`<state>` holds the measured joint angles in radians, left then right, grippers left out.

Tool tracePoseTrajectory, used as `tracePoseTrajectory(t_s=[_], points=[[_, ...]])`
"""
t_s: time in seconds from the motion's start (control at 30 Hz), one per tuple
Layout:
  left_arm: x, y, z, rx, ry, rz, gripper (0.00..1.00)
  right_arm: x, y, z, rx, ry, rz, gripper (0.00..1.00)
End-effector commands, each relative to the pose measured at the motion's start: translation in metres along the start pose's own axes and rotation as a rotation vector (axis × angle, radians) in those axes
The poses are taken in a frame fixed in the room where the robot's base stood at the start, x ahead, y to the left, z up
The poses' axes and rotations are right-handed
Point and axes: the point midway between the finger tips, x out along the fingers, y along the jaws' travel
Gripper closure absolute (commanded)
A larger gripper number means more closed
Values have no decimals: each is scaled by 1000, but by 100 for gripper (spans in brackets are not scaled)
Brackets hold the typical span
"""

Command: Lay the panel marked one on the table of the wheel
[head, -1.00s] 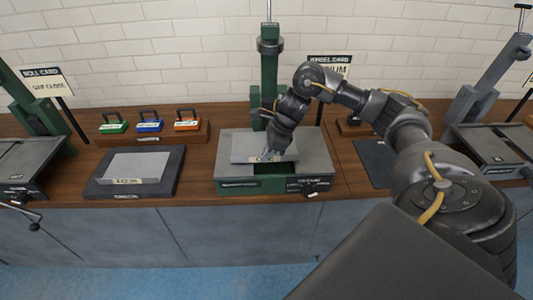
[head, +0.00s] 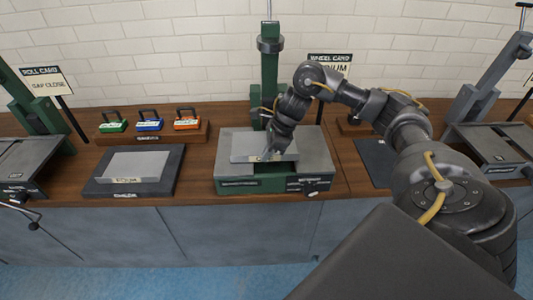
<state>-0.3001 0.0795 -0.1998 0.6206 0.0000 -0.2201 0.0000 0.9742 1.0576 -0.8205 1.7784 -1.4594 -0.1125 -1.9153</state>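A light grey panel (head: 248,149) lies on, or just over, the grey table (head: 318,152) of the green wheel machine (head: 269,80) in the middle. Its marking is not readable. My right gripper (head: 269,156) reaches down to the panel's front edge; its fingers are too small and dark to tell whether they still grip it. A second grey panel (head: 135,166) lies on a dark pad (head: 92,187) to the left, with a small unreadable tag at its front. My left gripper is not in view.
Green, blue and orange handled blocks (head: 149,125) stand on a wooden rack behind the pad. A roll machine (head: 30,160) is at far left, another machine (head: 495,145) at right. A wheel card (head: 330,65) stands behind. My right arm covers much of the right side.

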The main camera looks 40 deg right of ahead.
Motion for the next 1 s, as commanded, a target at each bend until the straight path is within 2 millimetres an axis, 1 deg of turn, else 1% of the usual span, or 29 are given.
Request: tracePoseTrajectory(t_s=[0.77, 0.9, 0.97, 1.0], points=[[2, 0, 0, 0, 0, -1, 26, 1, 0, 0, 0, -1, -1, 100], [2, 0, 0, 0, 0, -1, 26, 1, 0, 0, 0, -1, -1, 82], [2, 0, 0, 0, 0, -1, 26, 1, 0, 0, 0, -1, -1, 74], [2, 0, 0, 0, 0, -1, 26, 1, 0, 0, 0, -1, -1, 72]])
